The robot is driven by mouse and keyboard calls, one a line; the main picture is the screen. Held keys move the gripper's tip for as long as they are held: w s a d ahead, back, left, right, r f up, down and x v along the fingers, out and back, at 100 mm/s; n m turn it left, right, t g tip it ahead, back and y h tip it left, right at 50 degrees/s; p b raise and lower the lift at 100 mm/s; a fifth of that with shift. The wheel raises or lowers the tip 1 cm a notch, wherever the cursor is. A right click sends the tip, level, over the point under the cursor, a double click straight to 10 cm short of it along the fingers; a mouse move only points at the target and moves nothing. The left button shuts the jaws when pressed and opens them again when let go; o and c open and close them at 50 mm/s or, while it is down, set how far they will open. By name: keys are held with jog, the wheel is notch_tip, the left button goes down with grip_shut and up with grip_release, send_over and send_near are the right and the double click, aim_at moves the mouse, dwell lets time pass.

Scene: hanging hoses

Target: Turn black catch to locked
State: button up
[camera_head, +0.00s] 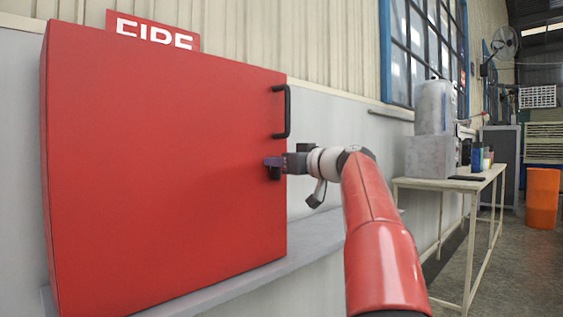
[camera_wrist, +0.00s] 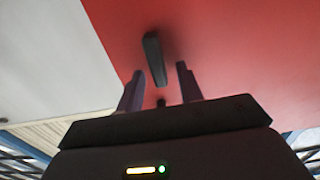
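The red cabinet door (camera_head: 165,160) is closed flat in the head view and fills much of the wrist view. The black catch appears to be the dark bar (camera_wrist: 154,60) standing out from the door just beyond my fingertips in the wrist view. My gripper (camera_wrist: 160,82) is open, with its two purple fingers apart to either side of the bar's line and no visible contact. In the head view my gripper (camera_head: 273,163) is at the door's right edge, below the black handle (camera_head: 287,112), and hides most of the catch.
A grey ledge (camera_head: 240,284) runs under the cabinet along the wall. A table (camera_head: 450,183) with a grey box and bottles stands to the right. An orange bin (camera_head: 543,198) is farther back. The floor at right is clear.

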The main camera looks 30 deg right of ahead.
grip_shut()
jog(key=shift+m, duration=0.3)
jog(key=shift+w+d+f+m+p, duration=0.1)
jog(key=shift+d+f+m+p, duration=0.45)
jog(key=shift+m, duration=2.35)
jog(key=shift+w+f+m+p, duration=0.1)
jog(key=shift+m+p, duration=0.9)
jog(key=shift+m, duration=1.9)
jog(key=shift+w+d+f+m+p, duration=0.1)
jog(key=shift+d+f+m+p, duration=0.45)
jog(key=shift+m, duration=2.35)
jog(key=shift+a+r, duration=0.25)
jog(key=shift+o, duration=0.2)
grip_release()
